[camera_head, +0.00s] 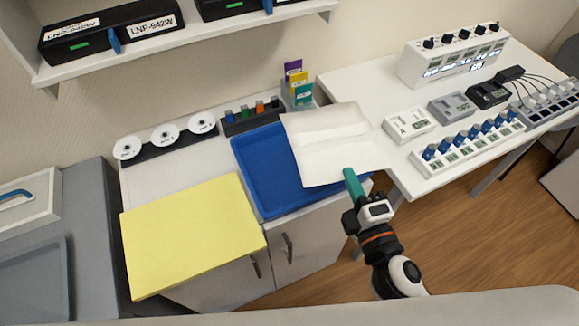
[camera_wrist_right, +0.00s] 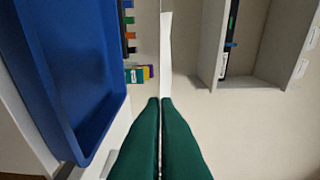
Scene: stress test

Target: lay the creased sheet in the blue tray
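The creased white sheet (camera_head: 322,140) shows in the head view in front of the right part of the blue tray (camera_head: 249,178) and reaches past its right edge. My right gripper (camera_head: 349,173) is at the sheet's near edge, its green fingers shut on it. In the right wrist view the fingers (camera_wrist_right: 160,101) are closed together, and the sheet (camera_wrist_right: 166,60) runs out from their tips as a thin edge-on strip. The tray (camera_wrist_right: 75,70) is at the left there, apart from the fingers. The sheet hides the tray's right part. My left gripper is not in view.
A yellow board (camera_head: 190,235) lies left of the tray. Behind are a rack with coloured items (camera_head: 250,115) and a row of white discs (camera_head: 165,137). A white table (camera_head: 375,95) with devices stands to the right. A shelf (camera_head: 200,42) hangs above.

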